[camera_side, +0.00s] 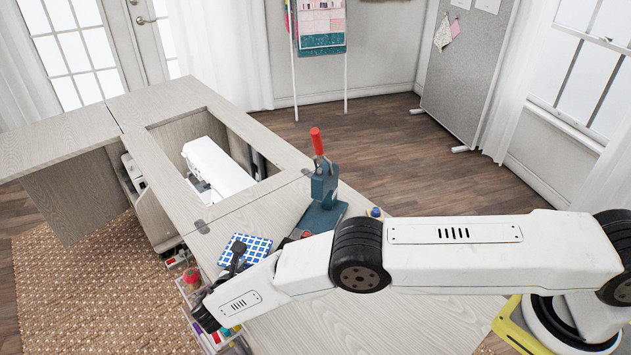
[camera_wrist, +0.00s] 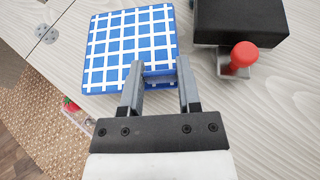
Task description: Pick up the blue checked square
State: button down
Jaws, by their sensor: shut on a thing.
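The blue checked square (camera_wrist: 110,48) has white grid lines. In the wrist view it is at the top, left of centre, and my gripper (camera_wrist: 160,72) is shut on its near right edge, with one finger over the square and the other by its right corner. In the side view the square (camera_side: 245,247) is near the left edge of the cabinet top, with my gripper (camera_side: 237,258) at it. I cannot tell whether the square touches the top or is slightly raised.
A teal press with a red handle (camera_side: 317,142) stands on the cabinet top (camera_side: 272,231). In the wrist view a black block and a red knob (camera_wrist: 243,55) are right of the square. A white sewing machine (camera_side: 216,166) sits in the opening. Containers of supplies hang at the left edge.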

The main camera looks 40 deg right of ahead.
jog(key=s+d+r, duration=0.4)
jog(key=s+r, duration=0.5)
jog(key=s, duration=0.3)
jog(key=shift+s+d+r, duration=0.25)
jog(key=shift+s+d, duration=0.1)
jog(key=shift+d, duration=0.05)
dwell(0.7)
